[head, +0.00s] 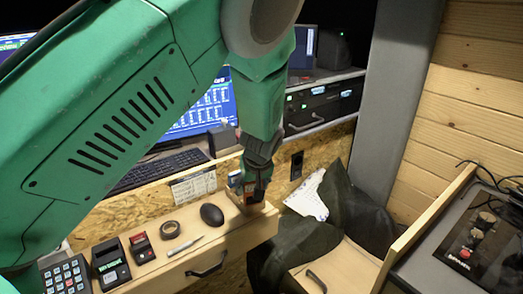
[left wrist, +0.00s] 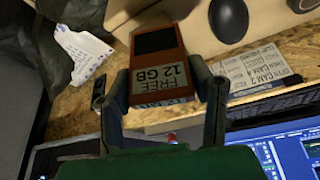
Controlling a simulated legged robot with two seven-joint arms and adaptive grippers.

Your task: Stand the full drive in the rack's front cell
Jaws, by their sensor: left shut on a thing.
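My left gripper (head: 256,191) is at the far right end of the wooden desk ledge, pointing down. It is shut on an orange-red drive (left wrist: 158,68), which shows between the two fingers in the left wrist view. The drive has a dark panel and a pale label reading "FREE 12 GB". A small wooden rack (head: 260,209) stands at the ledge's end, right under the gripper; its pale wood also shows in the left wrist view (left wrist: 122,14), beyond the drive. The gripper hides most of the rack, and I cannot tell whether the drive touches it. My right gripper is not in view.
A black mouse (head: 212,214) sits just left of the rack. A tape roll (head: 170,230), a pen (head: 185,247), a small red device (head: 141,249), a black device with a green screen (head: 111,264) and a keypad (head: 66,277) line the ledge. Dark cloth (head: 345,215) hangs to the right.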

